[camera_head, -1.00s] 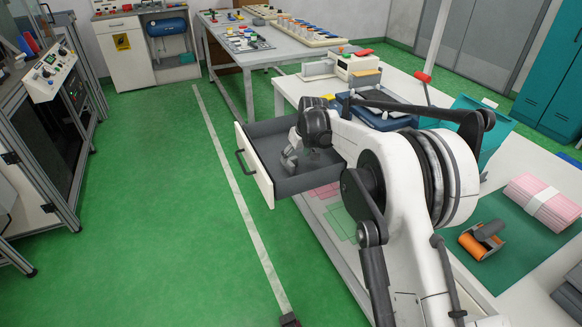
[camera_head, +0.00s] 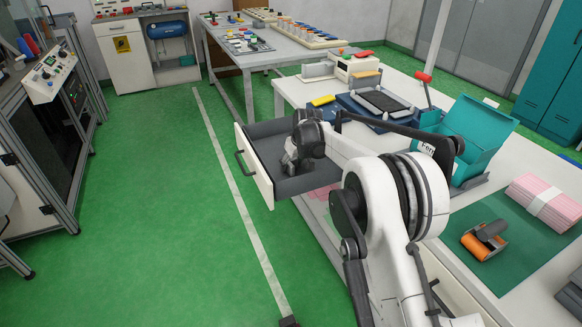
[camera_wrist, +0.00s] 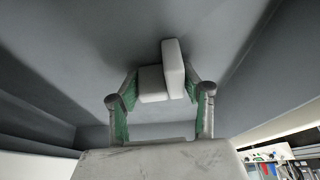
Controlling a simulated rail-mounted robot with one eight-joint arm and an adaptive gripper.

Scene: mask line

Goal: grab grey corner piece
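The grey corner piece (camera_wrist: 173,75) is a pale L-shaped piece, its two plates meeting at an angle, on the grey drawer floor in the wrist view. My gripper (camera_wrist: 162,80) has its fingers apart, with green pads on both sides of the piece. The piece nearly fills the gap at the fingertips; I cannot tell whether the pads touch it. In the head view, my gripper (camera_head: 291,164) is down inside the open drawer (camera_head: 254,181), and the piece is hidden there.
The drawer walls rise around my gripper. Above it, the worktable (camera_head: 293,90) holds a yellow piece (camera_head: 322,101), a blue fixture (camera_head: 362,113), a teal box (camera_head: 470,130), pink sheets (camera_head: 545,200) and an orange tape dispenser (camera_head: 484,240). The green floor to the left is open.

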